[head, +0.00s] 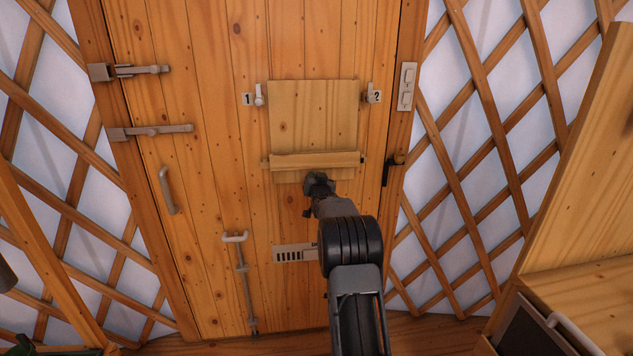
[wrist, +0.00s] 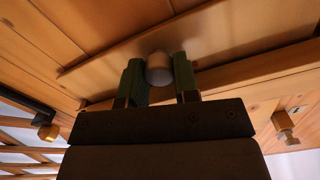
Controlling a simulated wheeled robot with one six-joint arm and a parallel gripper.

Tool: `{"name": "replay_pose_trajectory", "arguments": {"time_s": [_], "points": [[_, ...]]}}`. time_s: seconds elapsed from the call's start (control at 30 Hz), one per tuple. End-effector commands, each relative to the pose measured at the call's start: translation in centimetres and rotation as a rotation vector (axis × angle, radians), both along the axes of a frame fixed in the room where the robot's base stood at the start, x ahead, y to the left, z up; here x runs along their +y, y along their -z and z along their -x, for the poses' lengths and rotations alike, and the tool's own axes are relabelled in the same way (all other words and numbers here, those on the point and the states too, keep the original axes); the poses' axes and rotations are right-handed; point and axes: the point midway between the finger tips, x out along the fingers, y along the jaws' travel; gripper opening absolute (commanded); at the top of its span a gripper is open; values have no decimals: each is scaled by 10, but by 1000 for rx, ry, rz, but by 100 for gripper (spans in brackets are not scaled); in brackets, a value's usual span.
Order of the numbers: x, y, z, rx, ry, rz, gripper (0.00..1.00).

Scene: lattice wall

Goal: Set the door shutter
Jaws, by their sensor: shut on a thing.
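The shutter (head: 313,110) is a pale wooden panel on the plank door. A thick horizontal batten (head: 315,160) crosses its lower part. Small metal turn pieces sit beside its upper corners, one by label 1 (head: 259,94) and one by label 2 (head: 369,93). My gripper (head: 318,180) is at the panel's lower edge, just below the batten. In the wrist view its green fingers (wrist: 160,80) are shut on a round pale knob (wrist: 159,68) on the wood. In the head view the gripper hides the knob.
The door carries two metal latches (head: 130,71) (head: 150,131) and a pull handle (head: 168,190) on the left, a long bolt (head: 242,280) below, a slotted vent (head: 293,254), and a dark handle (head: 392,168) on the right. A wooden cabinet (head: 580,290) stands at right.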

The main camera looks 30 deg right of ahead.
Motion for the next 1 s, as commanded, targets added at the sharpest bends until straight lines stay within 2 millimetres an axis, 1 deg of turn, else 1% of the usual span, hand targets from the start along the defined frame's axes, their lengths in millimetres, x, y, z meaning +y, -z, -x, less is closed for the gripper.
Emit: {"name": "replay_pose_trajectory", "arguments": {"time_s": [0.03,0.07,0.3,0.33,0.57,0.67,0.77,0.87,1.0], "points": [[-1,-11,0,-19,1,10,0],[-1,-11,0,-20,1,11,30],[0,-7,-1,-13,-1,7,53],[1,-7,-1,-12,-1,7,54],[1,-5,0,-9,-2,5,54],[3,-4,3,-7,-2,5,54],[6,-5,11,-8,-2,5,54],[12,-5,24,-8,-2,5,54],[23,-5,47,-8,-1,5,54]]}}
